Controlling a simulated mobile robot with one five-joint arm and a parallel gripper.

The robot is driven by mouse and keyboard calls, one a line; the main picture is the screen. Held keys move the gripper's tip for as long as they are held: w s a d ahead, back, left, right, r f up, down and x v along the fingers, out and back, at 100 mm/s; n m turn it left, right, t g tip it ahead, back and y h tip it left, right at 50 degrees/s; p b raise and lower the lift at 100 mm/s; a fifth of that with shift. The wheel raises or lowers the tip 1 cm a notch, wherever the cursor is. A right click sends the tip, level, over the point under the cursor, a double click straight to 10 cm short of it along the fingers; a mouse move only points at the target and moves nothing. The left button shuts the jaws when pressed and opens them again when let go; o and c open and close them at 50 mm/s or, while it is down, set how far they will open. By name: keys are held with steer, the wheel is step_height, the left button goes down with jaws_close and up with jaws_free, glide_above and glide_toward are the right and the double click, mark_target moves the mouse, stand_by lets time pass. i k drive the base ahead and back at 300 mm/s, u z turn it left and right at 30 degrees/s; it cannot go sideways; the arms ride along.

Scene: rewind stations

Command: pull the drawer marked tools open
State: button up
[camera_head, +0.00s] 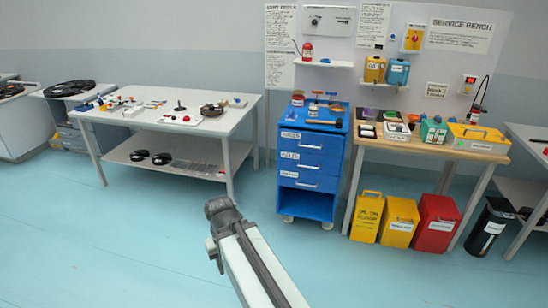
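A blue cabinet (307,208) on small wheels stands between two tables. Its front has three stacked drawers with pale bar handles: a top drawer (318,142), a middle drawer (316,162) and a bottom drawer (312,181). All three look shut. Each has a white label at its left, too small for me to read surely, so I cannot tell which is marked tools. My arm reaches up from the bottom edge and ends in dark grey parts, left of and in front of the cabinet, apart from it. I cannot make out gripper fingers there.
Tools lie on the cabinet's top. A white table (245,108) stands at left, a wooden bench (385,145) at right. Yellow bins (367,217) and a red bin (436,222) stand under the bench. The floor (120,250) before the cabinet is clear.

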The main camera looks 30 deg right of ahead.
mark_target(331, 143)
steer(key=z, duration=0.35)
steer(key=i, duration=1.6)
steer(key=u, duration=0.75)
